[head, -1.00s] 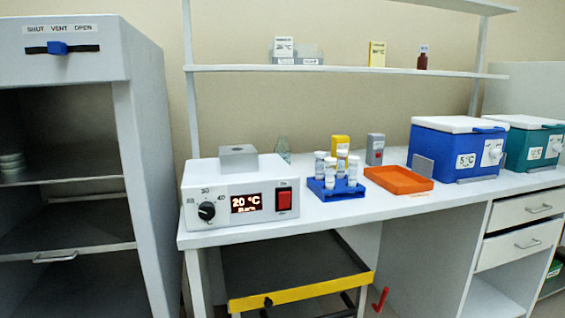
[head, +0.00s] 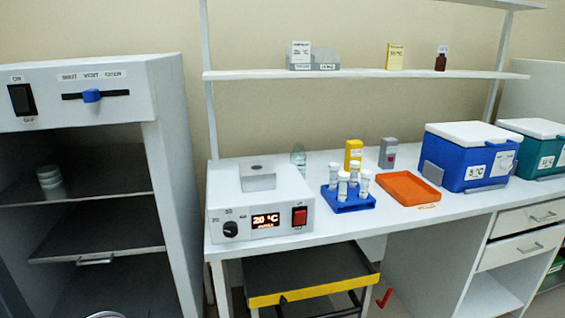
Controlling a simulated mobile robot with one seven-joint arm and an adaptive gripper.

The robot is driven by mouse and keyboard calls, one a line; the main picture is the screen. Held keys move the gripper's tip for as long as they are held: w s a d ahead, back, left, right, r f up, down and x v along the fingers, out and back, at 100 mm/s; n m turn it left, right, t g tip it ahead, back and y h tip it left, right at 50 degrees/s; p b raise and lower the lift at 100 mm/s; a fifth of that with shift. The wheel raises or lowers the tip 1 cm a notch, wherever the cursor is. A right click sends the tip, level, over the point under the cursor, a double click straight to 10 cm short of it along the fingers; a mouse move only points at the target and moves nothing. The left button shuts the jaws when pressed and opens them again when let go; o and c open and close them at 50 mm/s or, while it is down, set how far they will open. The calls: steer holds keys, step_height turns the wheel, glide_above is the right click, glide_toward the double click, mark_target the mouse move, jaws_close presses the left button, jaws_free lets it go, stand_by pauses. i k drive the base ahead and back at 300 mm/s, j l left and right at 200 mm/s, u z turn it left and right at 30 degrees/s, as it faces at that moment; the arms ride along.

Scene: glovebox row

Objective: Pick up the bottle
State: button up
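A small clear bottle (head: 298,157) stands upright on the bench behind the white heater block unit, whose body hides its lower part. A small brown bottle (head: 440,59) with a white label stands on the upper shelf at the right. I cannot tell from the view which of the two the task means. Several white-capped tubes (head: 354,175) stand in a blue rack (head: 347,204) on the bench. My gripper is not in view.
The heater unit (head: 225,205) reads 20 °C. An orange tray (head: 408,188), yellow box (head: 353,154), grey box (head: 388,153) and blue cooler (head: 468,160) stand on the bench. An open cabinet (head: 172,180) is at the left; a yellow-edged cart (head: 315,290) sits under the bench.

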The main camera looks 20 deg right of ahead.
mark_target(298, 157)
steer(key=i+l+u, duration=0.1)
steer(key=l+u, duration=1.1)
steer(key=l, duration=1.25)
steer(key=k+l+u, duration=0.1)
steer(key=l, duration=0.35)
steer(key=k+l, duration=0.1)
steer(key=l, duration=0.4)
steer(key=k+l, duration=0.1)
steer(key=l, duration=0.4)
steer(key=l+u, duration=0.1)
steer(key=l, duration=0.35)
steer(key=k+l+u, duration=0.1)
steer(key=l, duration=0.6)
steer(key=k+z, duration=0.1)
